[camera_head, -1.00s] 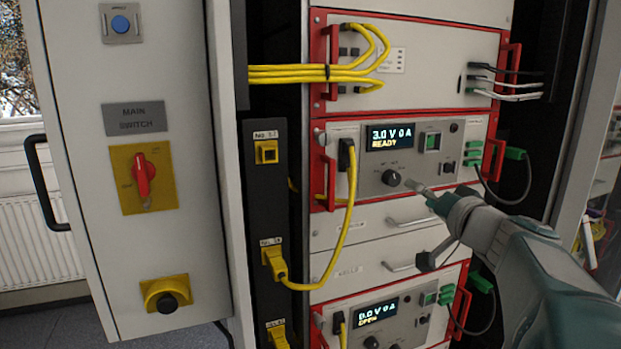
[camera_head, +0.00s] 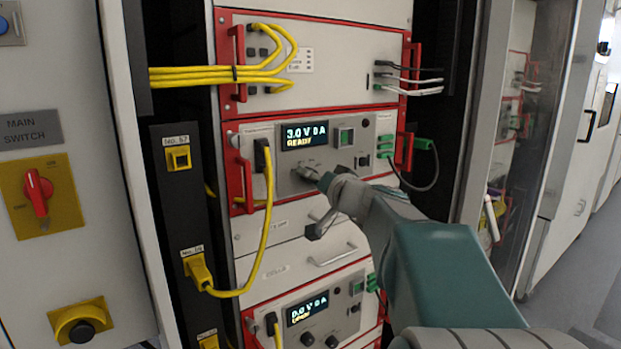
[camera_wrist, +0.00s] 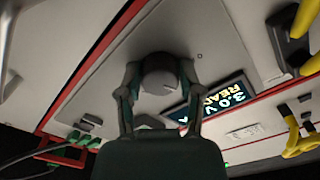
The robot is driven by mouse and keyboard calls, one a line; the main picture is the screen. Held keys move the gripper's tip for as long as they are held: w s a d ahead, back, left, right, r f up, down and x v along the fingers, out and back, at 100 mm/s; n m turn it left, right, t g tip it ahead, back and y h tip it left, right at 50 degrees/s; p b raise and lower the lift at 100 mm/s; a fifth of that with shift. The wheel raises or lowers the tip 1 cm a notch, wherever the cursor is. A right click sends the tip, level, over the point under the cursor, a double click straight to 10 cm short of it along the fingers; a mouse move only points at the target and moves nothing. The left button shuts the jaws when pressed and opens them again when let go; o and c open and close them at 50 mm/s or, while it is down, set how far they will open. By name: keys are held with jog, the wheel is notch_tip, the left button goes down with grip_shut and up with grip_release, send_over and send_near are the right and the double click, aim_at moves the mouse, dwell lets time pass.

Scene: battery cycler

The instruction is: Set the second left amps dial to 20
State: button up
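The upper cycler unit (camera_head: 330,108) has a lit display (camera_head: 305,136) reading 3.0 V 0 A READY. My gripper (camera_head: 306,173) is at the dial below this display and hides most of it in the head view. In the wrist view a round grey dial (camera_wrist: 160,75) lies between the two spread fingers of my gripper (camera_wrist: 159,85). One fingertip is on each side of it. Whether they touch it is unclear. The display also shows in the wrist view (camera_wrist: 215,100). The dial's scale is too small to read.
Yellow cables (camera_head: 266,200) hang left of the dial, and green plugs (camera_head: 386,147) sit to the right. A lower unit (camera_head: 345,300) has its own display reading 0.0 V 0 A. Red handles (camera_head: 241,180) flank the upper unit. An open door panel (camera_head: 60,130) stands at left.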

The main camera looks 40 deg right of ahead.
grip_shut()
jog(key=m, duration=0.4)
jog(key=shift+m, duration=1.8)
jog(key=o, duration=1.1)
grip_release()
jog(key=shift+d, duration=0.1)
jog(key=shift+c, duration=0.2)
